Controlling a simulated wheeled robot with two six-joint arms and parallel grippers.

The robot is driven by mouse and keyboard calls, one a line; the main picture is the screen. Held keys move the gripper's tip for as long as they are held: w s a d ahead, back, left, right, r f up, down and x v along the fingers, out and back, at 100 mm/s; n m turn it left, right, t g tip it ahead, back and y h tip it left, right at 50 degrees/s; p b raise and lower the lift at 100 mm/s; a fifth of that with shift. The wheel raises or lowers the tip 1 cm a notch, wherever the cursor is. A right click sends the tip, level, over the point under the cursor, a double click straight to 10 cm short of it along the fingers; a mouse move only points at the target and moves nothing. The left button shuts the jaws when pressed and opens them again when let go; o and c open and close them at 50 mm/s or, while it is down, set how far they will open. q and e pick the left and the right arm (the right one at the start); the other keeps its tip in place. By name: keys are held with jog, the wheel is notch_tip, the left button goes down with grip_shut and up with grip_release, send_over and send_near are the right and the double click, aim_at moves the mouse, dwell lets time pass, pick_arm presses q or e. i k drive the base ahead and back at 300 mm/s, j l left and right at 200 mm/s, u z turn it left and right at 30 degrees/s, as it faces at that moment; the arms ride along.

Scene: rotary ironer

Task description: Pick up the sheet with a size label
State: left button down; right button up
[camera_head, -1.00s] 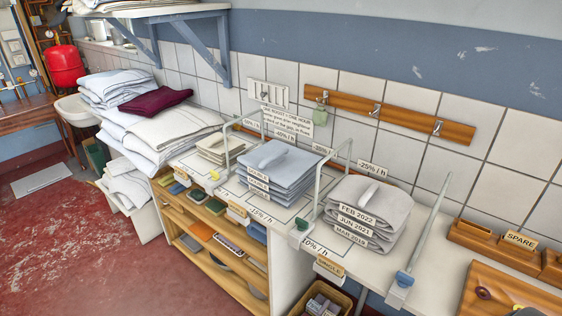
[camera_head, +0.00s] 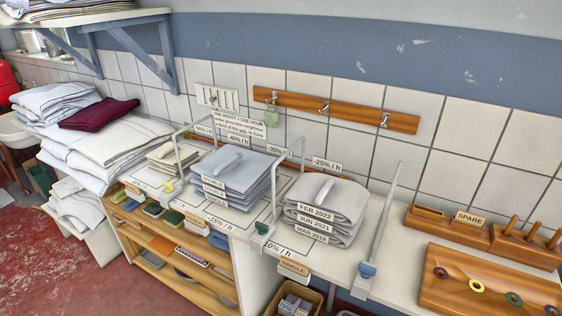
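A stack of folded blue-grey sheets (camera_head: 232,172) sits on the counter between metal frames, with several small labels (camera_head: 214,187) on its front edge; their words are too small to read surely. To its right is a stack of grey folded sheets (camera_head: 329,205) with date labels, FEB 2022, JUN 2021 and MAR 2019. A smaller cream folded stack (camera_head: 173,156) lies to the left of the blue-grey one. A tag reading SINGLE (camera_head: 293,267) hangs at the counter's front edge below the grey stack. Neither of my grippers is in view.
Metal frames with coloured clamps (camera_head: 367,270) stand between the stacks. White linen and a dark red cloth (camera_head: 98,114) are piled at the left. A wooden board with rings (camera_head: 488,284) and a SPARE box (camera_head: 468,219) are at the right. Open shelves (camera_head: 170,258) lie below the counter.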

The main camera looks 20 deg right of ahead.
aim_at(254, 166)
jog(key=i+j+z, duration=0.45)
jog(key=j+z, duration=0.25)
jog(key=j, duration=0.15)
jog(key=i+j+z, duration=0.25)
jog(key=j+z, duration=0.25)
jog(key=j, duration=0.2)
